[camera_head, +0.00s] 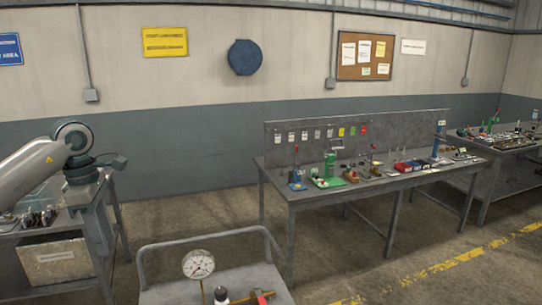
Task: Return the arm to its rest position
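My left arm comes in from the left edge, a pale link with a dark grey-green wrist joint. My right arm and gripper are not in view.
A grey workbench (352,190) with several small fixtures stands ahead. Another bench (500,150) is at the right. A grey cart (165,290) with a dial gauge (198,264) is close at the bottom. A labelled bin (57,262) sits under the left bench. Floor between is clear.

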